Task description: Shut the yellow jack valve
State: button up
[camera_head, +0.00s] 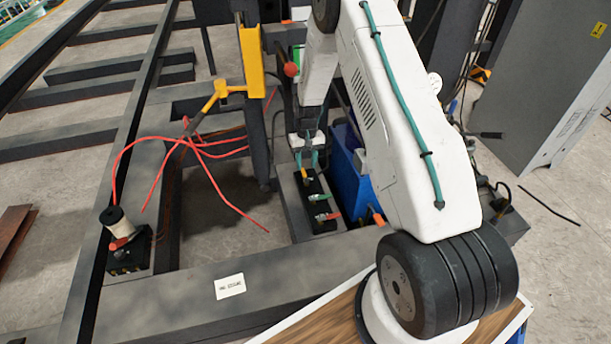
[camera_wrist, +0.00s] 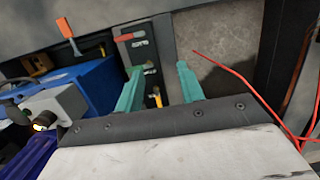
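The yellow jack valve (camera_head: 304,175) is the top one of three on a dark valve block (camera_head: 313,203), with a green-handled valve (camera_head: 319,197) and a red-handled valve (camera_head: 328,216) below it. My gripper (camera_head: 306,160) is just above the yellow valve, pointing down. In the wrist view its two teal fingers (camera_wrist: 159,70) are apart and empty. The yellow valve (camera_wrist: 157,97) shows in the gap between them, nearer the left finger. The red handle (camera_wrist: 130,37) lies beyond the fingertips. The green valve is partly hidden by the left finger. Whether a finger touches the yellow handle, I cannot tell.
A blue box (camera_head: 350,165) stands close to the right of the valve block. Red cables (camera_head: 205,145) hang at the left, near a yellow lever (camera_head: 222,92). A spool (camera_head: 116,222) sits on the frame beam. A grey cabinet (camera_head: 540,80) stands at the right.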

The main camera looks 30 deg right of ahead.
jog(key=w+d+f+t, duration=0.1)
jog(key=w+d+f, duration=0.2)
jog(key=f, duration=0.7)
jog(key=w+d+f+t, duration=0.2)
jog(key=w+d+f, duration=0.15)
jog(key=f, duration=0.65)
jog(key=t+h, duration=0.2)
jog(key=t, duration=0.1)
send_near(305, 176)
jog(key=shift+a, duration=0.15)
jog(key=shift+x, duration=3.7)
grip_shut()
